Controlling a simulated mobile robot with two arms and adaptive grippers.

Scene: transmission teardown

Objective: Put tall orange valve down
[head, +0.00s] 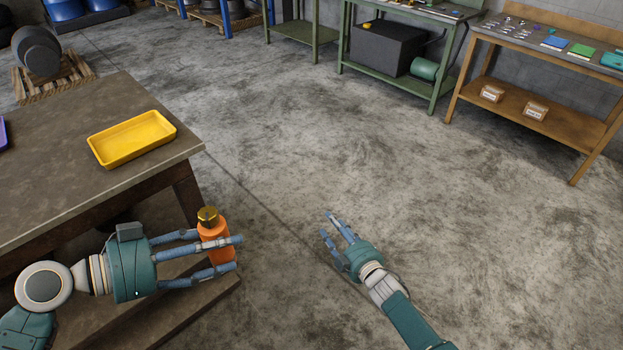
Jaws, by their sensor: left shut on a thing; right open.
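The tall orange valve (216,246) is an upright orange cylinder with a gold cap on top. My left gripper (225,252) is shut around its body, with blue fingers on both sides of it. The valve is beside the right end of the brown table (90,205), in front of its leg and over the low shelf's end; I cannot tell whether its base touches anything. Its lower part is partly hidden by the fingers. My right gripper (333,228) is open and empty, over bare floor to the right of the valve.
A yellow tray (135,139) sits empty on the table top, with a purple edge of something at far left. Much of the table top is clear. Open concrete floor lies ahead. Green workbenches (405,80) and a wooden workbench (555,60) stand at the back.

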